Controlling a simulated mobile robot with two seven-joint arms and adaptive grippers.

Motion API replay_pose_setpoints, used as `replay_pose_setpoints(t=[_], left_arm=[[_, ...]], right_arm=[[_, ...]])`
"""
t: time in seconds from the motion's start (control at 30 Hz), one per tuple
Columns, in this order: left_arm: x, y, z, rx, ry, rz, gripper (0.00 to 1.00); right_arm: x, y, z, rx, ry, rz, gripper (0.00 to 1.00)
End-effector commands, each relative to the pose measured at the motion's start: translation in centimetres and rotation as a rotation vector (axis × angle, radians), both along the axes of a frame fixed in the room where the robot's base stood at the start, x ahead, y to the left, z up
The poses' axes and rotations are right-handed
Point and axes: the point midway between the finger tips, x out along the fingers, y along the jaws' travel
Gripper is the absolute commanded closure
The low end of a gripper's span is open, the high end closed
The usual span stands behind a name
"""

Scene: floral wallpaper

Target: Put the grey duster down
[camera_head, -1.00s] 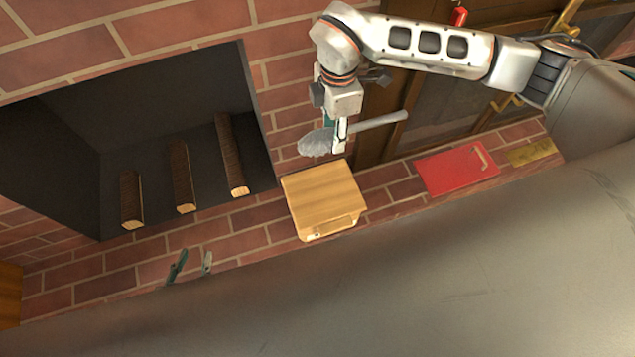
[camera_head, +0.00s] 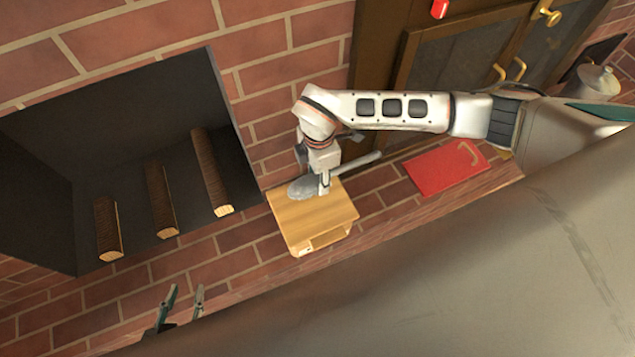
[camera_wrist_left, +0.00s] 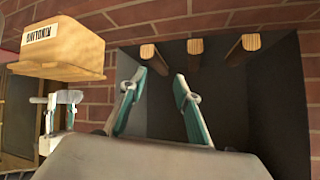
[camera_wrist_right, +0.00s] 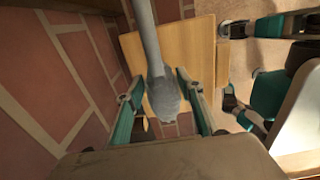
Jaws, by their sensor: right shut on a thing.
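The grey duster (camera_head: 301,188) is in my right gripper (camera_head: 325,187), with its handle pointing to the upper right in the head view. Its head is over the back left edge of a wooden box (camera_head: 312,214); I cannot tell if it touches. In the right wrist view the duster (camera_wrist_right: 160,85) lies between the fingers, with the wooden top (camera_wrist_right: 193,62) beyond it. My left gripper (camera_head: 185,300) is open and empty near the lower left. It also shows in the left wrist view (camera_wrist_left: 158,88), fingers apart.
A red board (camera_head: 445,168) lies on the brick ledge right of the box. A dark fireplace recess with several logs (camera_head: 162,200) is at the left. A cabinet with brass handles (camera_head: 500,70) stands at the back right. Bare brick ledge (camera_head: 235,240) lies left of the box.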

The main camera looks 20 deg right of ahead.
Motion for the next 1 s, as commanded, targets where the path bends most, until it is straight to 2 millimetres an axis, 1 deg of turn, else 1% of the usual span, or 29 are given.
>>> replay_pose_setpoints(t=[0.03,0.1,0.2,0.37,0.6,0.63,0.67,0.7,1.0], left_arm=[[-0.3,-0.1,-0.7,0.000,0.010,-0.003,0.68],[-0.3,-0.2,-0.9,-0.001,0.009,-0.008,0.68],[0.3,-0.5,-0.2,-0.006,-0.008,-0.014,0.68],[1.0,-0.7,0.9,-0.007,-0.030,-0.021,0.68],[0.8,-0.5,0.7,-0.004,-0.023,-0.019,0.68],[0.7,-0.5,0.5,-0.004,-0.021,-0.018,0.68],[0.6,-0.5,0.4,-0.003,-0.018,-0.018,0.68],[0.6,-0.4,0.3,-0.003,-0.016,-0.016,0.68],[0.4,-0.4,-0.1,-0.007,-0.008,-0.005,0.68]], right_arm=[[-0.4,0.0,-1.6,0.000,0.011,0.000,0.87],[-0.4,0.0,-3.0,0.000,0.011,0.000,0.87],[-0.3,0.0,-4.1,0.000,0.008,0.001,0.87],[-0.1,0.0,-3.9,0.000,0.002,0.000,0.87],[-0.1,0.0,-4.2,0.000,0.002,0.000,0.87],[-0.1,0.0,-4.2,0.000,0.002,0.000,0.58],[-0.1,0.0,-4.2,0.000,0.002,0.000,0.50],[-0.1,0.0,-4.2,0.000,0.002,0.000,0.46],[-0.1,0.0,-4.2,0.000,0.002,0.000,0.46]])
